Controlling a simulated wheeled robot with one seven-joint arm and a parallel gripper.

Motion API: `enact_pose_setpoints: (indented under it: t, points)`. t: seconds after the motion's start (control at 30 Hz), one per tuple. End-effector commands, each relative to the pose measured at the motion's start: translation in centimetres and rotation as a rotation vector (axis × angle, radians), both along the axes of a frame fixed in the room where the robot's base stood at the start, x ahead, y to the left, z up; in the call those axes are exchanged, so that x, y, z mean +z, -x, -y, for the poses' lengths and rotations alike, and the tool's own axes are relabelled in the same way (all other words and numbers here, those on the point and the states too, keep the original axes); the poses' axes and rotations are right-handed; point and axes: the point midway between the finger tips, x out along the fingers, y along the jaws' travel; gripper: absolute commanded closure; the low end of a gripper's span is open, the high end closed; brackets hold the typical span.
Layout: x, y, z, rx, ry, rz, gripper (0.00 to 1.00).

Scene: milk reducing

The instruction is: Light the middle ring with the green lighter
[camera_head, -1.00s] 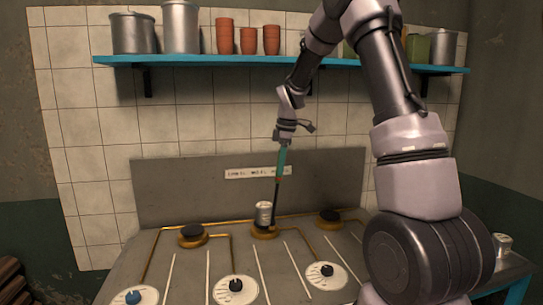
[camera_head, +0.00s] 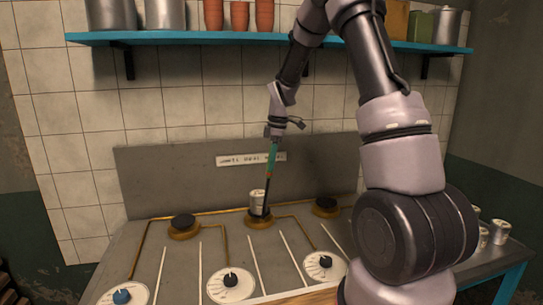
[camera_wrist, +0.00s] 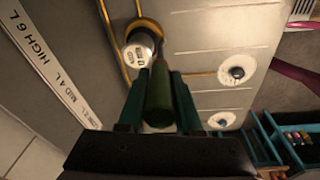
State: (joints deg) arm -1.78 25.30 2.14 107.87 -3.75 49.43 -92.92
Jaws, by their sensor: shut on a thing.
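My gripper (camera_head: 275,132) is shut on the green lighter (camera_head: 271,156), which points down with its dark rod (camera_head: 266,190) tilted slightly. The lighter also shows between the jaws in the wrist view (camera_wrist: 158,98). The rod's tip is at the middle ring (camera_head: 259,219), beside a silver can (camera_head: 257,198) that stands on that ring. In the wrist view the can (camera_wrist: 137,52) stands just beyond the lighter, and the ring's brass edge (camera_wrist: 146,25) shows behind it. I cannot tell whether the tip touches the ring or can. No flame is visible.
The left ring (camera_head: 184,224) and right ring (camera_head: 326,206) are empty. Dials, one blue (camera_head: 122,296) and two black (camera_head: 231,280) (camera_head: 325,262), sit along the front. A label strip (camera_head: 240,160) is on the backplate. More cans (camera_head: 498,232) stand at the right. A blue shelf (camera_head: 180,37) holds pots.

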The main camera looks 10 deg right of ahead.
Motion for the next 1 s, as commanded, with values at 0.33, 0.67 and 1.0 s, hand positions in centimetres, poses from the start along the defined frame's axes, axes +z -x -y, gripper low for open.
enact_pose_setpoints:
  t: [0.33,0.67,1.0]
  points:
    - [0.06,-0.03,-0.04,0.0,-0.001,0.001,1.0]
    - [-0.13,-0.01,-0.04,0.001,-0.001,0.001,1.0]
    - [-0.62,-0.04,-0.03,0.001,-0.001,0.001,1.0]
